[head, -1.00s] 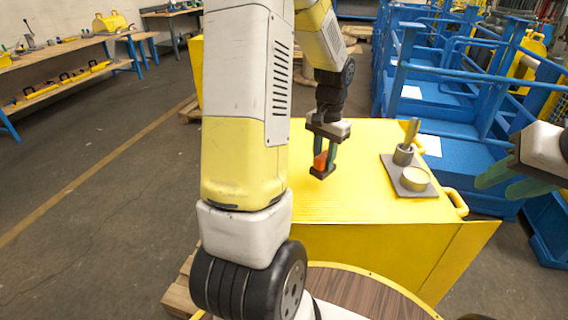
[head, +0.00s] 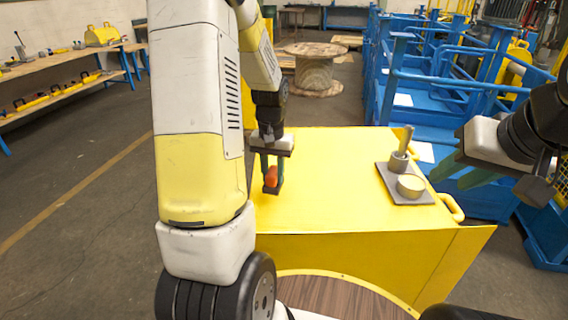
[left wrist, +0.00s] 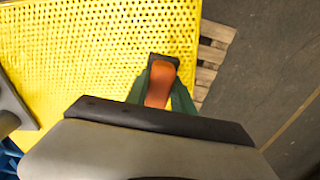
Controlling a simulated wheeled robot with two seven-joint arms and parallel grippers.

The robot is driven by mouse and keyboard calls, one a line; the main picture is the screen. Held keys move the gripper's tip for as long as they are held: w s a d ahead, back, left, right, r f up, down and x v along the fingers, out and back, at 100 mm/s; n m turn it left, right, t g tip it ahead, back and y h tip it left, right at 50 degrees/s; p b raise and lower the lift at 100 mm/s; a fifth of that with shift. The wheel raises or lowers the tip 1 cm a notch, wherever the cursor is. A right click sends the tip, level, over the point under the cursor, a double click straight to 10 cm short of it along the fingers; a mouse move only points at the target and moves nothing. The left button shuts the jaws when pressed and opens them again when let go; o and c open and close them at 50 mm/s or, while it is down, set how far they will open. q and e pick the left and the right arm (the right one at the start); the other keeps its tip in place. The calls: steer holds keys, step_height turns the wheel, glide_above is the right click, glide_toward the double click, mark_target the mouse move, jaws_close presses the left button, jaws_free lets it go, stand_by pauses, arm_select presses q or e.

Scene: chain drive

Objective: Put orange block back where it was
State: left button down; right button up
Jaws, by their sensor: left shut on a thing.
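The orange block (head: 272,176) is between the fingers of my left gripper (head: 271,184). My left gripper is shut on it over the left part of the yellow cart top (head: 330,205). In the left wrist view the orange block (left wrist: 160,84) shows between the green fingers, with a dark piece at its far end. I cannot tell whether the block touches the cart top. My right gripper (head: 488,176) is to the right of the cart, in the air and empty, with its green fingers apart.
A yellow handle (head: 450,207) is on the cart's right edge. The middle of the top is clear.

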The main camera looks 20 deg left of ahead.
arm_select(q)
steer(key=w+a, duration=0.2)
steer(key=w, duration=0.3)
steer(key=shift+a+f, duration=0.25)
steer(key=shift+a, duration=0.15)
steer(key=shift+f, duration=1.75)
steer(key=shift+f, duration=0.1)
steer(key=c, duration=1.1)
jaws_free()
